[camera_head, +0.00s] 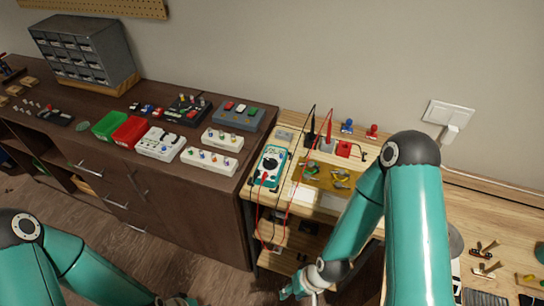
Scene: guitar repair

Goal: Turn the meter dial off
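The teal meter (262,181) lies at the left end of the light wooden bench, with a dark round dial (270,168) on its white face. The dial's pointer is too small to read. Red and black leads run from the meter. My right gripper (298,290) is low in front of the bench, below and apart from the meter. Its fingers are small and partly cut off at the bottom edge. My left gripper (178,301) barely shows at the bottom edge, far from the meter; its fingers are not clear.
A dark cabinet (180,208) on the left carries a green bin (109,125), a red bin (131,131) and switch boxes. Upright black and red probes (310,126) stand behind the meter. A yellow mat (312,178) lies to its right. My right arm covers the bench's middle.

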